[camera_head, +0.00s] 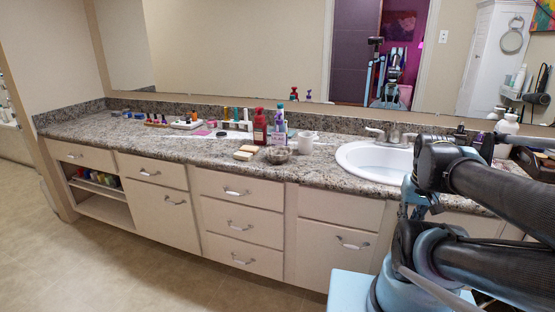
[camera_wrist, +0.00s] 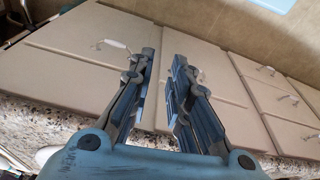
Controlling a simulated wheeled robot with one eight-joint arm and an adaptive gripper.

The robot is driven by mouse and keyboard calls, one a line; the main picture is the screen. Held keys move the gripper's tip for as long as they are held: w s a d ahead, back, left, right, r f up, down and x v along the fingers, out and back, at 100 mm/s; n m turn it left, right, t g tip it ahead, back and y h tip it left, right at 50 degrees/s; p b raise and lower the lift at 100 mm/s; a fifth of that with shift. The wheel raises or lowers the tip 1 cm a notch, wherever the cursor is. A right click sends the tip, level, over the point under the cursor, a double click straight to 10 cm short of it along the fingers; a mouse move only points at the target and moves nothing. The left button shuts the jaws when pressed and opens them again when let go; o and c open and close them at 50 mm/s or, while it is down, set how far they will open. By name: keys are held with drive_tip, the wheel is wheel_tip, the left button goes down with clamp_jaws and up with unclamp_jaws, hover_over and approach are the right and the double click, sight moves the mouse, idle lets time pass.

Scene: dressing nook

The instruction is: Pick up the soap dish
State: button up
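A small grey dish (camera_head: 278,155) sits on the counter near its front edge, left of the sink. It may be the soap dish, though its make is too small to tell. The dish is not in the wrist view. In the head view my arm stands at the right, in front of the sink, and the gripper's fingers cannot be made out.
The granite counter (camera_head: 95,127) runs along the mirror. The sink (camera_head: 372,160) is to the right. Floor (camera_head: 120,270) before the cabinets is clear.

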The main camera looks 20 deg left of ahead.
drive_tip(key=w+a+r+n, duration=0.4)
drive_tip(key=w+r+n, duration=0.2)
drive_tip(key=w+r, duration=0.15)
wheel_tip(320, 180, up, 10)
drive_tip(key=r+n+y, duration=0.1)
drive_tip(key=n+y, duration=0.1)
drive_tip(key=n, duration=1.7)
hover_over(282, 162)
drive_tip(key=s+d, duration=0.3)
drive_tip(key=s, duration=0.1)
drive_tip(key=shift+t, duration=0.4)
drive_tip(key=x, duration=1.7)
drive_tip(key=shift+s+d, duration=0.15)
drive_tip(key=shift+s, duration=0.1)
drive_tip(key=shift+c, duration=0.6)
clamp_jaws()
